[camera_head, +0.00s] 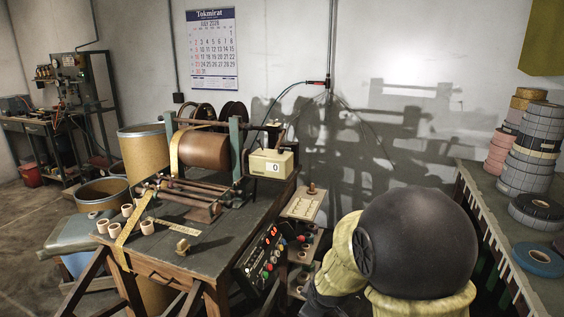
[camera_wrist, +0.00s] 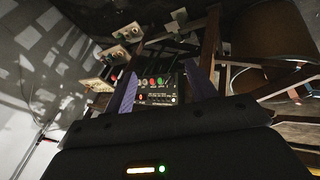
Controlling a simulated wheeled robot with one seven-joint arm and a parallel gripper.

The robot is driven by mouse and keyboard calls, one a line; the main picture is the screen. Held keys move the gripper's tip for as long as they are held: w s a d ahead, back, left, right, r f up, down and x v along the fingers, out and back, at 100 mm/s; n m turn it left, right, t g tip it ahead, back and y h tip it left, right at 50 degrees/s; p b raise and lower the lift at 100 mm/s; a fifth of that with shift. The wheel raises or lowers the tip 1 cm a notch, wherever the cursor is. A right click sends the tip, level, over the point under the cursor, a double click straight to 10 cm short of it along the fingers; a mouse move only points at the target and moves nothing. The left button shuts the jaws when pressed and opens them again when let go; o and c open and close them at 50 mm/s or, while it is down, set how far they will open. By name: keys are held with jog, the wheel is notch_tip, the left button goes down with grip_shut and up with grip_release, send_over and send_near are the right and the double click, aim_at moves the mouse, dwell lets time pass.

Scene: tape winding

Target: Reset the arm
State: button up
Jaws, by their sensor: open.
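My gripper (camera_wrist: 160,68) shows in the wrist view with its two purple fingers spread apart and nothing held between them. A dark control box (camera_wrist: 158,90) with red and green buttons shows between the fingers, beyond the tips. In the head view, the control panel (camera_head: 264,252) with lit red digits is at the right side of the wooden workbench (camera_head: 205,245). My yellow-and-black arm fills the lower right there, right of the panel. My fingers cannot be made out in that view. The winding machine (camera_head: 204,151) on the bench holds a brown roll, beside a counter (camera_head: 272,164) reading 0.
Several small cores (camera_head: 147,227) and a tape strip (camera_head: 128,232) lie on the bench. A small shelf (camera_head: 303,206) stands right of it. Tape stacks (camera_head: 531,165) and a blue roll (camera_head: 538,260) sit on the right table (camera_head: 500,225). Drums (camera_head: 145,152) stand at left.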

jog(key=s+d+r+m+g, duration=0.1)
jog(key=s+d+m+g, duration=0.1)
jog(key=s+d+m, duration=0.45)
jog(key=s+d+r+m+g, duration=0.1)
jog(key=s+m, duration=0.3)
jog(key=s, duration=0.5)
notch_tip(320, 180, up, 18)
jog(key=p, duration=1.7)
jog(key=shift+s+a+f+h, duration=0.2)
jog(key=shift+s+h, duration=0.1)
jog(key=shift+m, duration=0.25)
